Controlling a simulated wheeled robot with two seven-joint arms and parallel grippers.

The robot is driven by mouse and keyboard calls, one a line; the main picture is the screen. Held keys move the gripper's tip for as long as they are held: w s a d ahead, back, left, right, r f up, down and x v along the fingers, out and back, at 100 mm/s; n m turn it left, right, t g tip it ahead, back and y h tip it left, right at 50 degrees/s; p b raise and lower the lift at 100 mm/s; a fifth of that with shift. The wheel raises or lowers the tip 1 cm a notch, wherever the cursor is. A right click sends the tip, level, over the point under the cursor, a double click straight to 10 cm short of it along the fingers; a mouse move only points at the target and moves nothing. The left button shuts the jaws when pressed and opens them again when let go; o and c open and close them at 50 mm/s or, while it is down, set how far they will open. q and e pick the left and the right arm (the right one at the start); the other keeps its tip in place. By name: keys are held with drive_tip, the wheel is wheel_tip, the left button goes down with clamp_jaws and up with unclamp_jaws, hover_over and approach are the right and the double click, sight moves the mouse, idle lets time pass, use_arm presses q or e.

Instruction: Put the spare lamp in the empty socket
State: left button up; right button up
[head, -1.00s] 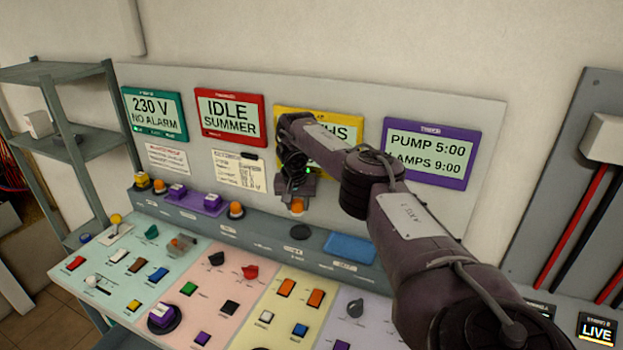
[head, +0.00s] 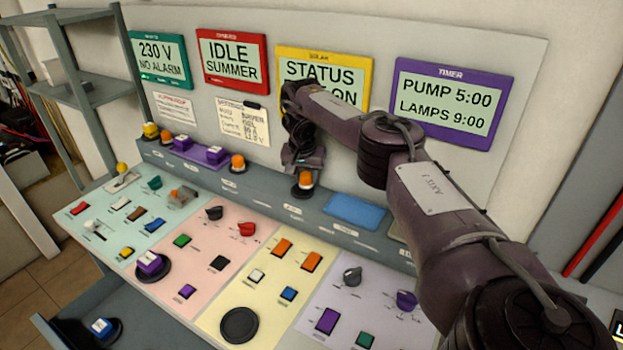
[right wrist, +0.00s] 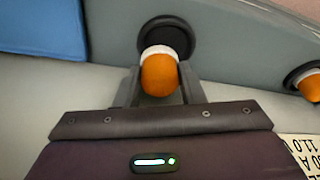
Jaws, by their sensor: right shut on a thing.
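My right gripper (head: 304,172) points down at the sloped ledge of the panel, with its fingers shut on the orange spare lamp (head: 306,181). In the right wrist view the lamp (right wrist: 160,75) shows an orange dome and a white collar between the two fingers. The black round socket (head: 300,191) lies directly under the lamp, and its ring (right wrist: 167,24) also shows behind the collar in the right wrist view. The lamp meets or overlaps the socket in both views; I cannot tell whether it is fully seated. My left gripper is out of view.
Another orange lamp (head: 237,161) stands left along the ledge, and a blue pad (head: 355,211) lies to the right. Knobs and buttons cover the desk in front. Display screens (head: 449,106) stand behind my arm.

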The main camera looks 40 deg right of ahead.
drive_tip(key=shift+a, duration=0.1)
drive_tip(key=shift+w+a+r, duration=0.15)
drive_tip(key=shift+w+a, duration=0.05)
drive_tip(key=shift+a, duration=0.05)
drive_tip(key=shift+w+a, duration=0.1)
drive_tip(key=shift+a, duration=0.3)
drive_tip(key=shift+d+f, duration=0.1)
drive_tip(key=shift+f, duration=0.15)
drive_tip(key=shift+d+f, duration=0.25)
drive_tip(key=shift+f, duration=0.15)
drive_tip(key=o, duration=1)
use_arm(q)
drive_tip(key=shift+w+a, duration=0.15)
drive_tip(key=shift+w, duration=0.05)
